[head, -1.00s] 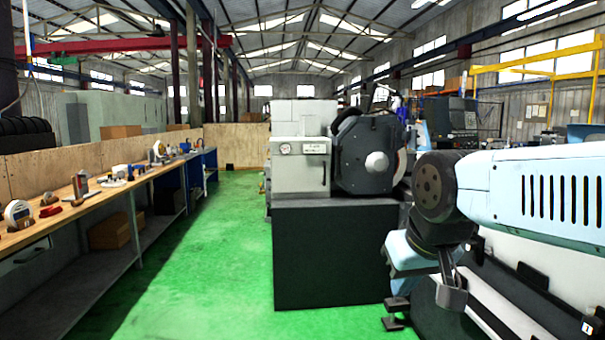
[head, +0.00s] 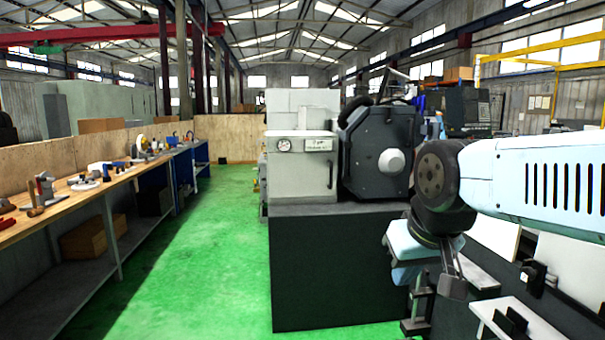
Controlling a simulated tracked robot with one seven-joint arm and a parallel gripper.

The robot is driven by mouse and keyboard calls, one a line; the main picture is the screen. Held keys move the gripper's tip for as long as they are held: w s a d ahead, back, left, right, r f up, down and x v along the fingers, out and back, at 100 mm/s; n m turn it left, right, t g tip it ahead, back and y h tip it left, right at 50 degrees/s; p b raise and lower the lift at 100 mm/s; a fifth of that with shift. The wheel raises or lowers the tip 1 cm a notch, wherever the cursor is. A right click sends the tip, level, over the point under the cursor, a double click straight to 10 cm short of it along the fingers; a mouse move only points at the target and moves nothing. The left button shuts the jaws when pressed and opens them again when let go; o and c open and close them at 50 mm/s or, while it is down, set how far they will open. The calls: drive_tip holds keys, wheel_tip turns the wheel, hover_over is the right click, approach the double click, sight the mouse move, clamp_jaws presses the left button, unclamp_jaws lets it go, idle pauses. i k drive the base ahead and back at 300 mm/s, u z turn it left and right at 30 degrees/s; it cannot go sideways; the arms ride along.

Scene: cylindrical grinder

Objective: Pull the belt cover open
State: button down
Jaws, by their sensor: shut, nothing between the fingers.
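The grinder ahead has a light grey housing (head: 302,165) with a round gauge and a dark vertical handle (head: 331,174) on its front. This handled front appears to be the belt cover, and it looks closed. A dark, angular guard with a light round hub (head: 391,161) sits to its right. My gripper (head: 417,310) hangs low at the right, pointing down beside the dark machine base. It is shut and empty, clear of the handle and to the lower right of it. My arm partly hides the machine's right side.
The dark machine base (head: 335,268) stands on the green floor (head: 205,250), which is open to its left. A long workbench (head: 60,205) with tools runs along the left. Pale panels and ledges (head: 530,322) lie close under my arm at the right.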

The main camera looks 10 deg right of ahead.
sight(290, 175)
drive_tip(key=i, duration=1.3)
drive_tip(key=u, duration=0.05)
drive_tip(key=k, duration=0.5)
drive_tip(key=z, duration=0.7)
drive_tip(key=i, duration=0.7)
drive_tip(key=z, duration=0.4)
drive_tip(key=i, duration=0.7)
drive_tip(key=u, duration=0.45)
